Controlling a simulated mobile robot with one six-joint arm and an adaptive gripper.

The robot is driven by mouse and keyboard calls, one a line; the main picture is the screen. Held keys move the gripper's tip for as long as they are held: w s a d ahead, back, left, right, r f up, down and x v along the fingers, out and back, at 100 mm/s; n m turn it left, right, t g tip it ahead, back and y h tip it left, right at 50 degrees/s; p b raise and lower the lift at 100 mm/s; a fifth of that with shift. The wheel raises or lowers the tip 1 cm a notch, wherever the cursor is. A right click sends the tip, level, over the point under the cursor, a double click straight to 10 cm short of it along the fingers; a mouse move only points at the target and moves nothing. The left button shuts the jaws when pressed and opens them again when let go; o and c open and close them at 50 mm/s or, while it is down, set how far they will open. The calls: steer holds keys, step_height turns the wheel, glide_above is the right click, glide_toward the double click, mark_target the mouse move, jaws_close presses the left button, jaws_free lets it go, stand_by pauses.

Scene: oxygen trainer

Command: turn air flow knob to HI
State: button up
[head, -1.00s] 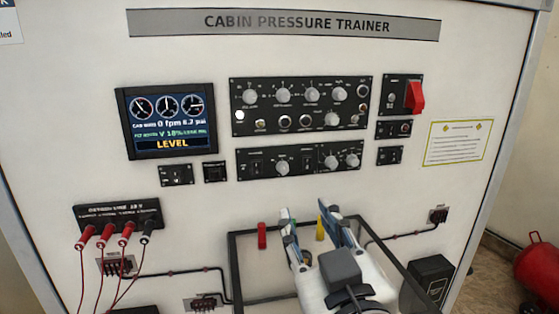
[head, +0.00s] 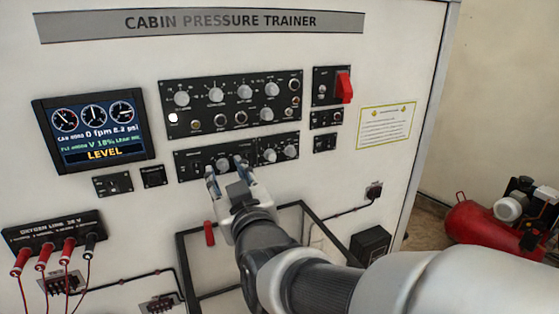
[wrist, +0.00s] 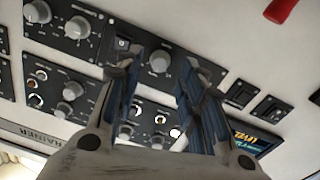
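The lower black control panel (head: 188,168) has a larger grey knob (head: 223,164) at left of centre and a pair of knobs (head: 280,154) at its right. Labels are too small to read, so I cannot tell which is the air flow knob or its setting. My gripper (head: 226,170) is open, its fingertips just in front of the left-of-centre knob, one on each side. In the wrist view the picture is turned over; that knob (wrist: 160,59) shows between the spread fingers (wrist: 159,72), with a gap visible on both sides.
The upper panel (head: 200,88) with several knobs is close above. A red switch guard (head: 344,87) is at upper right, a display (head: 98,132) at left. A black frame (head: 186,270) and red handle (head: 209,233) are below. A red compressor (head: 480,230) stands right.

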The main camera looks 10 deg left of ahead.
mark_target(223, 166)
steer(key=shift+x, duration=1.25)
steer(key=shift+c, duration=0.3)
jaws_close()
